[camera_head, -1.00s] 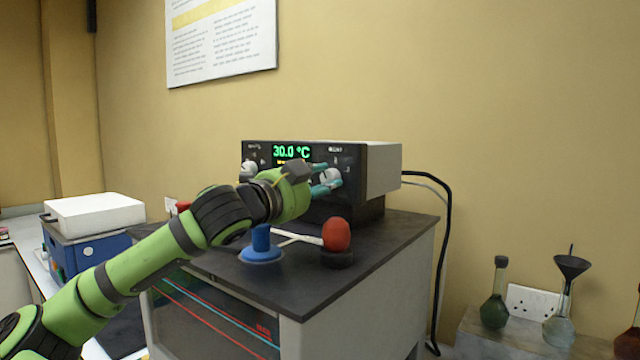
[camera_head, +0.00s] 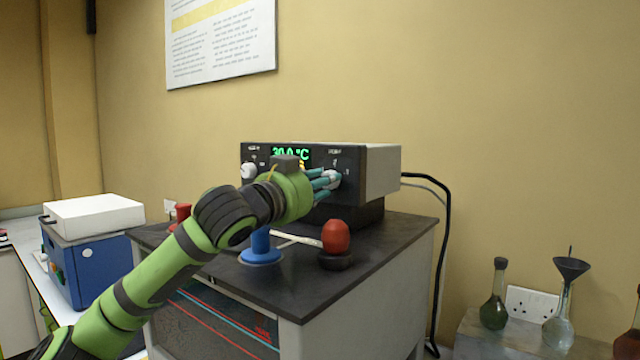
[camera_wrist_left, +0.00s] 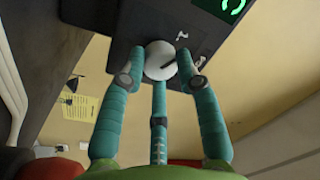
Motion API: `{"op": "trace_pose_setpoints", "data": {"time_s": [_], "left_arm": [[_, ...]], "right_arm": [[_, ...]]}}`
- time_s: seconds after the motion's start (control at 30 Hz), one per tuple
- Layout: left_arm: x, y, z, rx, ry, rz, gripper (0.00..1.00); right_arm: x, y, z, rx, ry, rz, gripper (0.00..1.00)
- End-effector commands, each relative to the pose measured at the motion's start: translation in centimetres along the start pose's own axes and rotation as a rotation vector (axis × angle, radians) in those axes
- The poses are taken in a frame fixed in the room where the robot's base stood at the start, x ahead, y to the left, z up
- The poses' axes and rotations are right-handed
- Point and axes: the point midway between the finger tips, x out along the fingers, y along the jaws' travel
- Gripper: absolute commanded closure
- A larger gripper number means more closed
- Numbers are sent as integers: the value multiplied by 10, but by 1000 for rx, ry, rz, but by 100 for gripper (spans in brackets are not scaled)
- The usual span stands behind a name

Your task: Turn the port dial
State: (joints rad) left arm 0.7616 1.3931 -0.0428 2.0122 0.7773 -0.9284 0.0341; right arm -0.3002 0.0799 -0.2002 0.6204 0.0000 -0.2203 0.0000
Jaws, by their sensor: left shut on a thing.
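The port dial (camera_head: 333,179) is a round white knob on the right of the black front panel of a box-shaped instrument (camera_head: 383,168). A second white knob (camera_head: 248,171) is on the panel's left, and a green display (camera_head: 291,153) reads about 30.0 °C, partly hidden by my gripper. My left gripper (camera_head: 326,181) is shut on the port dial, its teal fingers around the knob. In the left wrist view the dial (camera_wrist_left: 159,60) sits between the fingertips, with a dark pointer line slanting to the upper right. My right gripper is not in view.
The instrument stands on a dark-topped cabinet (camera_head: 300,290). A red knob (camera_head: 336,236) and a blue-based post (camera_head: 261,256) stand in front of it, below my arm. A black cable (camera_head: 447,230) hangs at the right. Glass flasks (camera_head: 494,312) stand far right.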

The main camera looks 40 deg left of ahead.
Motion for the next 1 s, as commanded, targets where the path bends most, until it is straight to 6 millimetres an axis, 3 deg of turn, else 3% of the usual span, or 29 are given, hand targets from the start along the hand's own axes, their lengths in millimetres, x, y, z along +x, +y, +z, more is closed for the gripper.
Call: {"op": "trace_pose_setpoints", "data": {"time_s": [0.37, 0.4, 0.43, 0.47, 1.0], "left_arm": [[0, -1, -1, -7, 3, -2, 100], [0, -1, -1, -7, 3, -2, 59], [0, -1, -1, -7, 3, -2, 47], [0, -1, -1, -7, 3, -2, 43], [-6, 2, -2, -4, 3, 4, 43]], "right_arm": [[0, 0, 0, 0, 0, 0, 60], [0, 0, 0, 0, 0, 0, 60], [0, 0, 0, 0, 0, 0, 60], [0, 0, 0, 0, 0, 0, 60], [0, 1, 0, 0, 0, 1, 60]]}}
